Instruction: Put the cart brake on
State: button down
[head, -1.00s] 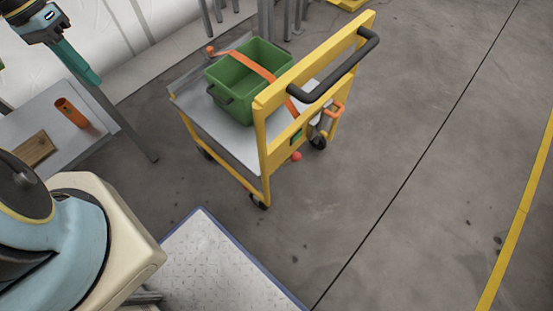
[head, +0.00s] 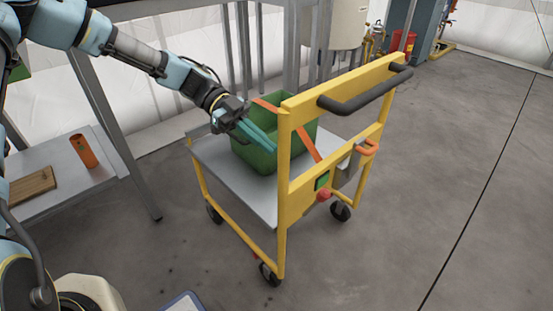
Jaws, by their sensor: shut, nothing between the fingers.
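The yellow-framed cart (head: 284,200) stands on black castors, with a black push handle (head: 365,88) at the top. A red knob (head: 323,195) sits low on its handle end, beside a small green panel (head: 322,180). An orange looped handle (head: 368,147) sticks out at that end's right side. I cannot tell which part is the brake. My gripper (head: 268,143) has teal fingers, shut and empty. In the picture it overlaps the green bin on the cart, left of the yellow post; whether it touches the bin is unclear.
The green bin (head: 247,155) sits on the grey cart deck (head: 220,162) under an orange strap (head: 306,143). A grey bench (head: 75,183) at left holds an orange cylinder (head: 84,151) and a wooden block (head: 33,186). The floor right of the cart is clear.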

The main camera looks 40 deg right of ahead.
jog(key=b, duration=0.2)
send_over(314, 205)
jog(key=w, duration=0.4)
jog(key=f, duration=0.4)
jog(key=shift+s+a+f, duration=0.1)
jog(key=shift+s+a, duration=0.1)
jog(key=shift+s+d+f, duration=0.1)
jog(key=shift+s+f, duration=0.1)
jog(key=shift+s, duration=0.35)
jog(key=shift+s, duration=0.1)
jog(key=shift+s, duration=0.6)
